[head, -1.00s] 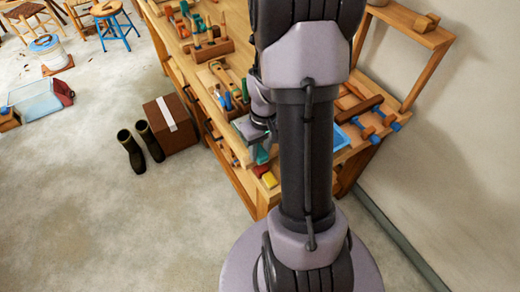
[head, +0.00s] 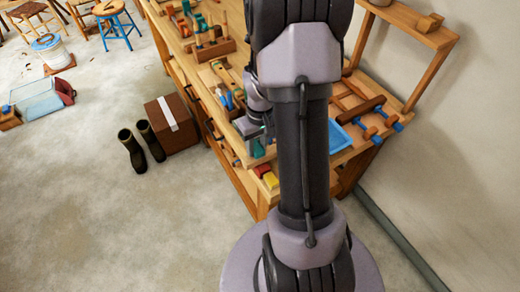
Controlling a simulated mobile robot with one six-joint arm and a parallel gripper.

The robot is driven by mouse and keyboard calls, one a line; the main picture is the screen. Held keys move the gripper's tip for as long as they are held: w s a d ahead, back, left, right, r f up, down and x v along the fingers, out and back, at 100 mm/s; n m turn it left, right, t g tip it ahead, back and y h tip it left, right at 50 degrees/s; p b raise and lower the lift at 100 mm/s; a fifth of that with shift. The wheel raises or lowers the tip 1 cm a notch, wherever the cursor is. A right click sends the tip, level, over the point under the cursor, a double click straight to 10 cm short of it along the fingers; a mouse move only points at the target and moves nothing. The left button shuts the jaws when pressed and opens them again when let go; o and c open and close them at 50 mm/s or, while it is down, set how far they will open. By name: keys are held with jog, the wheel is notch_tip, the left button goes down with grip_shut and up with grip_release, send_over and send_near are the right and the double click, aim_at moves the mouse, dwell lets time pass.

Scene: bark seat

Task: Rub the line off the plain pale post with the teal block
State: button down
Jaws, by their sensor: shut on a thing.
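My gripper (head: 256,138) is over the near end of the workbench (head: 232,141), just left of my upright arm. It is shut on the teal block (head: 258,150), and a small part of the block shows below the jaws. I cannot make out the plain pale post or its line; my arm covers part of the bench top. I cannot tell whether the block touches anything.
A yellow and red piece (head: 266,176) lies at the bench's near end. A blue tray (head: 341,136) and blue-ended clamps (head: 384,117) are right of my arm. Tools stand along the bench's left side. Boots (head: 142,147) and a brown box (head: 172,125) stand on the floor.

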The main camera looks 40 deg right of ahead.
jog(key=shift+w, duration=0.2)
jog(key=shift+s+a+f+b, duration=0.15)
jog(key=shift+s+b, duration=0.1)
jog(key=shift+s, duration=0.5)
jog(key=shift+s+a+r+b, duration=0.15)
jog(key=shift+s+b, duration=0.1)
jog(key=shift+s, duration=0.5)
jog(key=shift+w+d+p, duration=0.15)
jog(key=shift+w+d, duration=0.05)
jog(key=shift+w, duration=0.55)
jog(key=shift+w+d+p, duration=0.15)
jog(key=shift+w, duration=0.6)
jog(key=shift+s+a+f+b, duration=0.1)
jog(key=shift+s+a+b, duration=0.15)
jog(key=shift+s, duration=0.55)
jog(key=shift+s+a+f+b, duration=0.15)
jog(key=shift+s+b, duration=0.1)
jog(key=shift+s, duration=0.5)
jog(key=r+p, duration=0.1)
jog(key=r, duration=0.1)
jog(key=r+p, duration=0.4)
jog(key=shift+d+r, duration=0.2)
jog(key=shift+d, duration=0.05)
jog(key=shift+f, duration=0.15)
